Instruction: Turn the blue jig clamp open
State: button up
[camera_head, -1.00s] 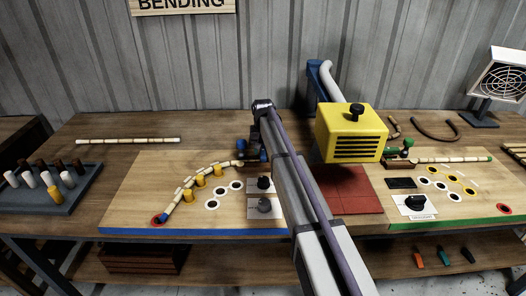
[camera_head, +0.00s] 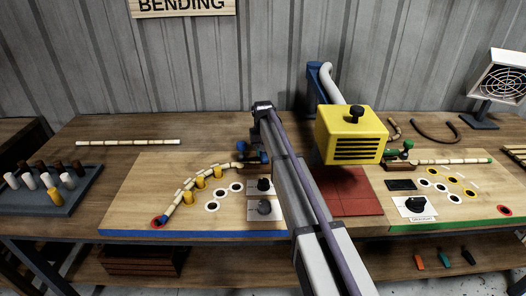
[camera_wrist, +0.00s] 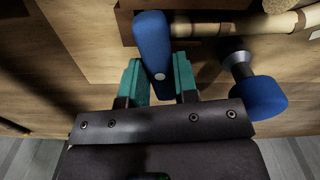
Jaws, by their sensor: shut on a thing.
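The blue jig clamp (camera_head: 240,146) is at the upper right of the blue-edged board, partly hidden by my arm. In the wrist view its long blue handle (camera_wrist: 153,40) stands between the two teal fingers of my gripper (camera_wrist: 158,80), which is shut on it. A round blue knob (camera_wrist: 262,97) on a metal shank is to the right of the fingers. A rattan pole (camera_wrist: 235,28) runs past the handle. The head view hides my fingertips.
A yellow machine (camera_head: 350,133) stands right of my arm, above a red mat (camera_head: 345,195). The green-edged board (camera_head: 450,223) is at right. A peg tray (camera_head: 48,205) is at far left. A straight pole (camera_head: 128,141) lies at the back left.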

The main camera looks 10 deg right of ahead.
jog(key=n, duration=1.2)
jog(key=shift+n, duration=1.9)
jog(key=o, duration=0.9)
